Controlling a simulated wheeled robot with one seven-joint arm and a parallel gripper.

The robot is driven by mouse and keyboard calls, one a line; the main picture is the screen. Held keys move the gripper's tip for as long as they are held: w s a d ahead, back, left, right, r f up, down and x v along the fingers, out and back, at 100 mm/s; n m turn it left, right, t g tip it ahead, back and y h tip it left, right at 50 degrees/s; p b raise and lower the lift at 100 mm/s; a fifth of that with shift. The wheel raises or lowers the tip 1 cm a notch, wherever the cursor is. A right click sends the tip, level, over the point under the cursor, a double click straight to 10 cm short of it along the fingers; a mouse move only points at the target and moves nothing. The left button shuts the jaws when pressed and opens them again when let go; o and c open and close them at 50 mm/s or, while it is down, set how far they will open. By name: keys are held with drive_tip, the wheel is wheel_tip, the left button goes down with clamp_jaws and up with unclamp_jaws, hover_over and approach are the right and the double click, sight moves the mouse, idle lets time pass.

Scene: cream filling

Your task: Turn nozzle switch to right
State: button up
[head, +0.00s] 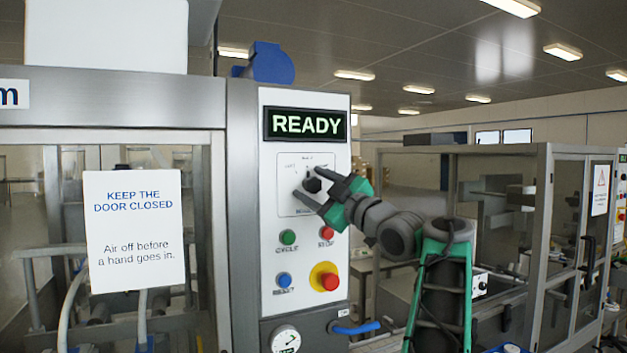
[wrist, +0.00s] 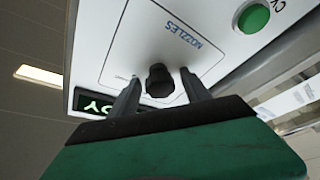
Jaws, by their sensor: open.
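The black nozzle switch (head: 312,185) sits on a white plate on the control panel, under small position labels that are too blurred to read fully. Its handle seems to point roughly upward, but I cannot tell its exact setting. In the wrist view the switch (wrist: 159,81) stands between my fingers, near the "NOZZLES" lettering. My gripper (head: 301,182) is open, with one dark finger above the switch and one below it in the head view. In the wrist view my gripper (wrist: 160,86) has a finger on each side of the switch, with gaps showing; contact is not visible.
The display (head: 307,125) reads "READY". Below the switch are a green button (head: 288,237), a red button (head: 326,233), a blue button (head: 284,280) and a red emergency stop (head: 329,281) on yellow. A door sign (head: 133,230) hangs left.

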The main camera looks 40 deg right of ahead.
clamp_jaws()
idle(0.6)
